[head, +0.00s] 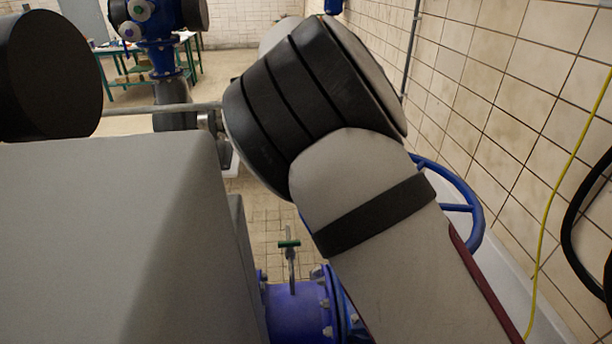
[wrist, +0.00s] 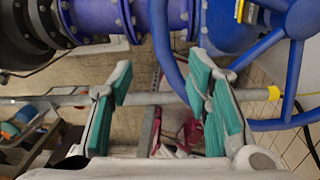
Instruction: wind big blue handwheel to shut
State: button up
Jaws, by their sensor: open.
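The big blue handwheel (head: 476,212) shows in the head view at the right, beside the tiled wall, partly hidden behind my arm. In the wrist view its blue rim (wrist: 166,48) curves down from the top middle, passes behind the right finger and runs on to the right edge. Its hub and spokes are at the top right. My gripper (wrist: 160,72) is open, with teal pads on both fingers. The rim shows in the gap between the fingers, closer to the right finger; I cannot tell whether they touch. My gripper is hidden in the head view.
A blue flanged pipe (head: 300,312) with a small green-handled valve (head: 289,245) lies below my arm. A grey horizontal pipe (wrist: 150,99) crosses behind the fingers. A tiled wall (head: 480,90) with a yellow hose (head: 548,225) bounds the right. A green-legged table (head: 125,82) stands far back.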

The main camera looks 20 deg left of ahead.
jog(key=shift+c, duration=0.3)
jog(key=shift+d, duration=0.15)
jog(key=c, duration=0.4)
jog(key=shift+n+y, duration=0.4)
jog(key=d, duration=0.6)
jog(key=shift+w+d, duration=0.35)
jog(key=shift+d, duration=0.05)
grip_shut()
jog(key=s+d+n+t, duration=0.1)
jog(key=s+d+n, duration=0.8)
jog(key=s+d, duration=0.3)
jog(key=w+a+f, duration=0.2)
jog(key=f, duration=0.3)
jog(key=w+a+f, duration=0.1)
jog(key=a+f, duration=0.1)
jog(key=f, duration=0.4)
jog(key=shift+w+a+y, duration=0.15)
jog(key=shift+w+y, duration=0.15)
jog(key=shift+w, duration=0.05)
